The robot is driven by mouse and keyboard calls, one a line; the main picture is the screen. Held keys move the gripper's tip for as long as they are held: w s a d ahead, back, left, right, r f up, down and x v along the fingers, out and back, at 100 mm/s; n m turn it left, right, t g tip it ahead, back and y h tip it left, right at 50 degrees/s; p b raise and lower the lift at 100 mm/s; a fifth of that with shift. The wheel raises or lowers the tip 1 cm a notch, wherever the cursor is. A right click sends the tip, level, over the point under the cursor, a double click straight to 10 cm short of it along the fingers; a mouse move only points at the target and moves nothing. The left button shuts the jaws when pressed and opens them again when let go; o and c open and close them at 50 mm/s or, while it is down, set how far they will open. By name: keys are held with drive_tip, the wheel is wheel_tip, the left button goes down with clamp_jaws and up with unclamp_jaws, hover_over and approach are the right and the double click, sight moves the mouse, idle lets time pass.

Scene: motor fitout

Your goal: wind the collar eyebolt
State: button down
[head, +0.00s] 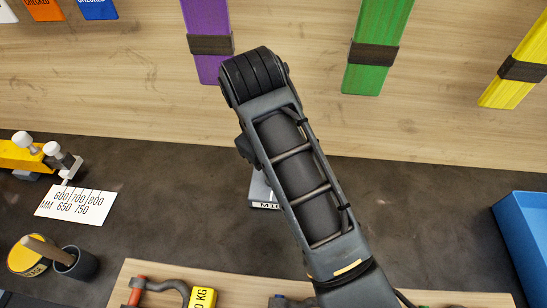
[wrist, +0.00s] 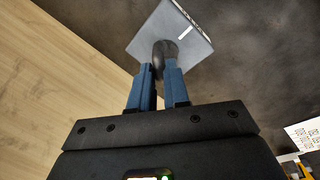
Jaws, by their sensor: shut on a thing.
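In the wrist view my gripper (wrist: 159,76) has its two blue fingers closed on a dark rounded piece, which looks like the collar eyebolt (wrist: 163,50). The eyebolt stands at a pale grey square block (wrist: 180,24); how deep it sits in the block cannot be seen. In the head view the block (head: 262,190) shows partly behind my arm, with a partly covered label starting with M on its front. My gripper and the eyebolt are hidden behind my arm there.
A wooden back wall carries purple (head: 202,15), green (head: 378,30) and yellow (head: 520,70) strips. A blue bin (head: 525,235) is at the right. A yellow tool (head: 22,155), number card (head: 75,203) and dark cup (head: 78,264) are left. A wooden board (head: 130,275) holds shackles in front.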

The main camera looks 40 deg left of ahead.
drive_tip(key=m, duration=0.4)
drive_tip(key=m+h, duration=0.1)
drive_tip(key=m, duration=0.1)
drive_tip(key=shift+w+a+r+m, duration=0.15)
drive_tip(key=shift+w+r+m, duration=0.1)
drive_tip(key=shift+r+m, duration=0.05)
drive_tip(key=m+g, duration=0.1)
drive_tip(key=m, duration=0.3)
drive_tip(key=shift+s+a+f+m+h, duration=0.1)
drive_tip(key=shift+m+h, duration=0.2)
drive_tip(key=c, duration=1.1)
unclamp_jaws()
drive_tip(key=shift+s+f, duration=0.1)
drive_tip(key=shift+f, duration=0.05)
wheel_tip(320, 180, up, 2)
drive_tip(key=shift+a+r, duration=0.15)
drive_tip(key=shift+s+a+r, duration=0.15)
drive_tip(key=shift+a+r, duration=0.05)
drive_tip(key=shift+r, duration=1.15)
drive_tip(key=shift+s+a+r, duration=0.1)
drive_tip(key=shift+a+r, duration=0.1)
drive_tip(key=shift+r, duration=1.15)
